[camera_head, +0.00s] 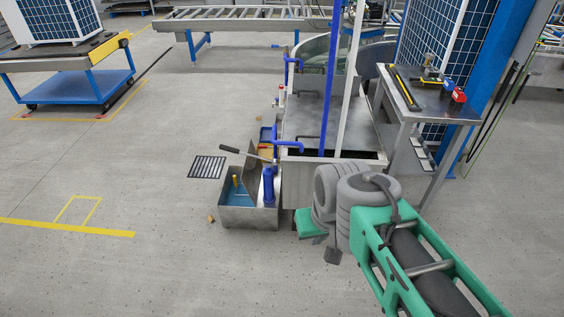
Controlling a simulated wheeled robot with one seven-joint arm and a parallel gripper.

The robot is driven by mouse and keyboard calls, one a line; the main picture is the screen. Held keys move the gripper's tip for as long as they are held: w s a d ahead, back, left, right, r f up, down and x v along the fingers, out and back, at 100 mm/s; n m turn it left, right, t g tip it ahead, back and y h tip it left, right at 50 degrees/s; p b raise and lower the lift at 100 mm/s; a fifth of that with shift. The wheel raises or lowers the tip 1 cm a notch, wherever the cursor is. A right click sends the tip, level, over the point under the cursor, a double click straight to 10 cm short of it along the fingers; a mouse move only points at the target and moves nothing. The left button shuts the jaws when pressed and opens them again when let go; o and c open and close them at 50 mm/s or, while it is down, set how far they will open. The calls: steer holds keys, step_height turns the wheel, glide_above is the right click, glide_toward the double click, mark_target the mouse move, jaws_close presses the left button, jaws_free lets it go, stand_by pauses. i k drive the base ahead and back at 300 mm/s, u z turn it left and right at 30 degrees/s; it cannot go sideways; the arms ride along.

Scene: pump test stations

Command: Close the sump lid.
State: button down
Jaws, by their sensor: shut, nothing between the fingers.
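The sump (249,217) is a grey metal box on the floor near the middle of the head view, with blue inside. Its lid (250,172) stands raised, tilted up across the box, so the sump is open. A bar with a dark grip (229,149) sticks out to the left at the top of the lid. A blue pump body (268,187) stands at the right of the box. My gripper (333,256) is small and partly hidden by my grey wrist; it appears shut and empty, right of the sump and apart from the lid.
A metal tank stand (303,180) with blue and white pipes rises behind and right of the sump. A steel side table (432,105) with tools stands at the right. A floor drain (207,167) lies left of the sump.

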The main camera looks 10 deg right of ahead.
mark_target(250, 178)
steer(key=z, duration=0.2)
steer(key=i, duration=0.8)
steer(key=u, duration=0.75)
steer(key=i, duration=0.65)
steer(key=u, duration=0.75)
